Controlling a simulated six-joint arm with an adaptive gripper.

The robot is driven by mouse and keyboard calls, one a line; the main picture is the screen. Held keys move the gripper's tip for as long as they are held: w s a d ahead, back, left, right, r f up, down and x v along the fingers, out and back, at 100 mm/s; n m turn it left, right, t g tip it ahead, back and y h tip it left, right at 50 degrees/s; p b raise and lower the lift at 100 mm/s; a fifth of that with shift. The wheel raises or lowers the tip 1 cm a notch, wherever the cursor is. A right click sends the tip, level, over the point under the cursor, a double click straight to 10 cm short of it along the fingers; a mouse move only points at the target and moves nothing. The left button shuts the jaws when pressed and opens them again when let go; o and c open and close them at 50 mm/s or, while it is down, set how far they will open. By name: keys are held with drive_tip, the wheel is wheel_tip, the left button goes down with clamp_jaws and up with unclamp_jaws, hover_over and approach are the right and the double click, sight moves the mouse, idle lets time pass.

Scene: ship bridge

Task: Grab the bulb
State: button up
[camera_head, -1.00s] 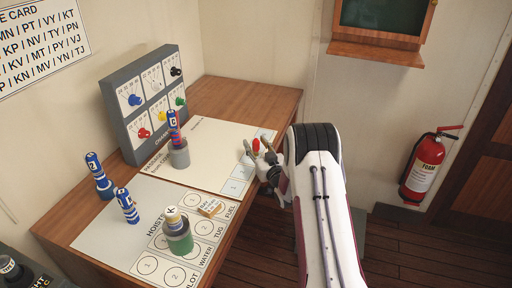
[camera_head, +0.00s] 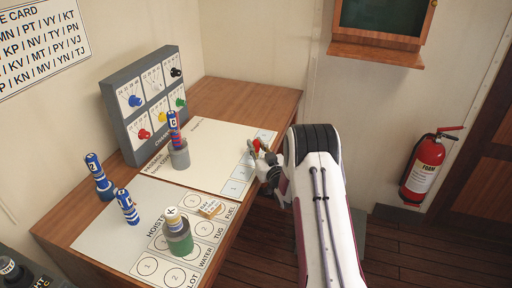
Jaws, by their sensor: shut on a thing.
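The bulb (camera_head: 257,144) is a small red thing at the right edge of the white board, only partly visible between my fingers. My gripper (camera_head: 254,150) is at the end of my white arm, low over the desk's right edge, and is shut on the bulb. The fingers hide most of the bulb's lower part. I cannot tell whether it still touches the board.
The wooden desk (camera_head: 237,96) carries a grey panel (camera_head: 116,108) with coloured knobs. More blue striped cylinders (camera_head: 128,207) and a green jar (camera_head: 178,238) are nearer. A fire extinguisher (camera_head: 424,168) hangs at right.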

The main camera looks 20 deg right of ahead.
drive_tip(key=shift+r, duration=0.15)
drive_tip(key=shift+r, duration=4.85)
drive_tip(key=shift+a+r, duration=0.1)
